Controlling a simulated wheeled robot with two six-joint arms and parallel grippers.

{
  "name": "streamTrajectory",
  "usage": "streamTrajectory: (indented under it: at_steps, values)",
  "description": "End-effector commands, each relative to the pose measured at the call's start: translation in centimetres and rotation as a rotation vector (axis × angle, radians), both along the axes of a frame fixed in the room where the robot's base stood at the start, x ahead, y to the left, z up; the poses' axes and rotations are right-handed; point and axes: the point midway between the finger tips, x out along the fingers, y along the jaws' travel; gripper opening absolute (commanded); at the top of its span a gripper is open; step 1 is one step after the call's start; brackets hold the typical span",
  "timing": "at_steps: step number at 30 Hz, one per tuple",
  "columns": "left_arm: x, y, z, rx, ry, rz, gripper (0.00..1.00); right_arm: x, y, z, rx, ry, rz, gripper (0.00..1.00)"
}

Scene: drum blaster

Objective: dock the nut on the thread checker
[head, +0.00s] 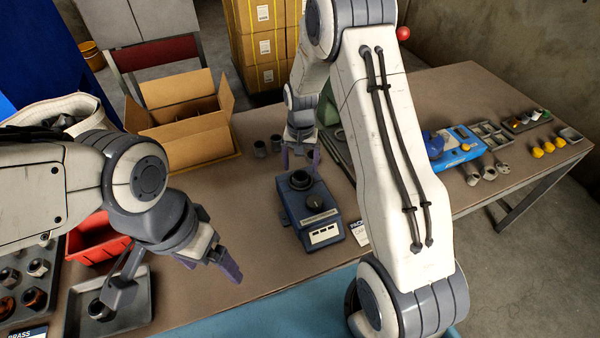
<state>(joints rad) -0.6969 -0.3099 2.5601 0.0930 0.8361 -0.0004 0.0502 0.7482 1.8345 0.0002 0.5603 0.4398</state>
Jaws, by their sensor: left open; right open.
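The thread checker, a dark blue box (322,231), stands on the table at the middle. It has a dark round ring-like part (300,180) at its far end and a knob nearer me. I cannot tell whether that ring is a nut or part of the checker. My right gripper (300,160) is open just above and behind the ring, apart from it as far as I can tell. My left gripper (217,259) is open and empty, over the table left of the checker. A dark nut (101,309) lies in a small grey tray (137,313) at lower left.
Several nuts (38,267) sit in a rack at the far left, beside a red bin (93,246). An open cardboard box (187,123) and two small dark cylinders (260,148) stand behind. A blue box (455,146) and small parts lie at right.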

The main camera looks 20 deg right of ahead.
Motion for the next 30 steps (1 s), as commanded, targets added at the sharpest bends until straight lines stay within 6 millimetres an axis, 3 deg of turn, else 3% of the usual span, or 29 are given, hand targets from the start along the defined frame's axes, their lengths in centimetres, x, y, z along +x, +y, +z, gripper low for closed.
streamTrajectory:
  at_steps: [6,14,17,20,24,27,30]
  values:
    - [0.0,0.0,-0.9,0.0,0.0,0.0,0.87,0.2,0.0,4.9,0.0,-0.007,0.0,0.87]
    - [0.0,0.0,-1.1,0.0,0.0,0.0,0.87,0.0,0.2,8.1,0.0,-0.004,0.006,0.87]
    - [0.0,0.0,-1.1,0.0,0.0,0.0,0.87,-1.0,2.1,9.5,0.004,-0.008,0.065,0.87]
    - [0.0,0.0,-1.1,0.0,0.0,0.0,0.87,-3.9,6.2,11.9,0.012,-0.018,0.209,0.87]
    - [0.0,0.0,-1.1,0.0,0.0,0.0,0.87,-11.6,12.5,15.3,0.031,-0.034,0.509,0.87]
    - [0.0,0.0,-1.1,0.0,0.0,0.0,0.87,-17.8,15.1,16.7,0.047,-0.041,0.723,0.87]
    - [0.0,0.0,-1.1,0.0,0.0,0.0,0.87,-23.1,16.1,17.2,0.062,-0.047,0.902,0.87]
